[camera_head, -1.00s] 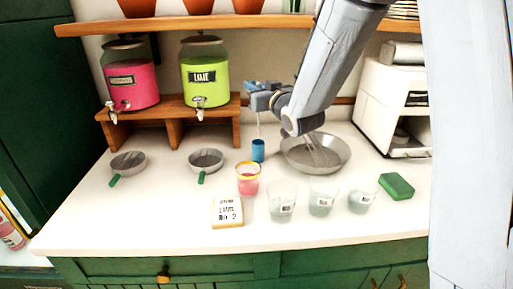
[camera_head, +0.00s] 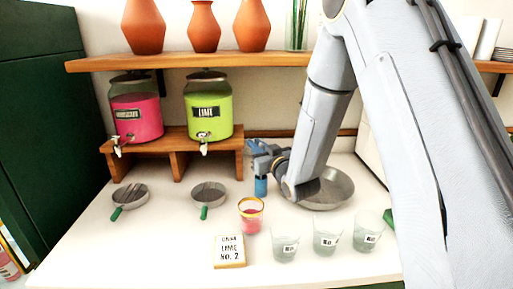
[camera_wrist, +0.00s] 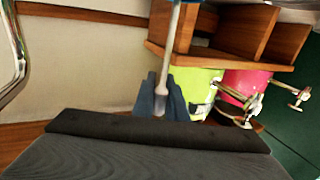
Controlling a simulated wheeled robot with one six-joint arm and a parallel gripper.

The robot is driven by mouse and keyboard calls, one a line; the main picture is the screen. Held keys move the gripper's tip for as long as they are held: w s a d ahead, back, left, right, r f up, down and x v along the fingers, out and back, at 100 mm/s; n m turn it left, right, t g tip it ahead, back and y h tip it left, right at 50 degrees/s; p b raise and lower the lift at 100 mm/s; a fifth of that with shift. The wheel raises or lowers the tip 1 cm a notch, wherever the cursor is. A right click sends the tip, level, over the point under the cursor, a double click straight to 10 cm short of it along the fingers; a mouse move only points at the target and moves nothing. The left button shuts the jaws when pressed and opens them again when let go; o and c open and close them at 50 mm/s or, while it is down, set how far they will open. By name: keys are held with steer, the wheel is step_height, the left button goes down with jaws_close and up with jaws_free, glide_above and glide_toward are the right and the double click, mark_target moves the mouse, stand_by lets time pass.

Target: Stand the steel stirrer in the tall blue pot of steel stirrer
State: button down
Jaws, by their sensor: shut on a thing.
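My gripper (camera_head: 262,153) is just above the tall blue pot (camera_head: 261,186), which stands upright on the white counter. In the wrist view my gripper (camera_wrist: 163,98) is shut on the thin steel stirrer (camera_wrist: 173,50), with its knobbed end between the fingers. The rod runs from the fingers towards the blue pot (camera_wrist: 190,25) at the top of that view. The rod overlaps the blue there; I cannot tell whether its far end is inside the pot or in front of it. In the head view the stirrer is too small to make out.
A steel bowl (camera_head: 328,190) stands close right of the pot, partly behind my arm. A pink-filled glass (camera_head: 251,218), several clear cups (camera_head: 326,236) and two green-handled strainers (camera_head: 209,194) stand nearby. The wooden dispenser stand (camera_head: 175,150) is at the left back.

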steer(key=shift+f, duration=0.7)
steer(key=c, duration=1.8)
jaws_free()
steer(key=shift+o, duration=0.2)
steer(key=b+v, duration=0.2)
steer(key=v, duration=0.5)
steer(key=shift+s, duration=0.3)
steer(key=shift+d, duration=0.1)
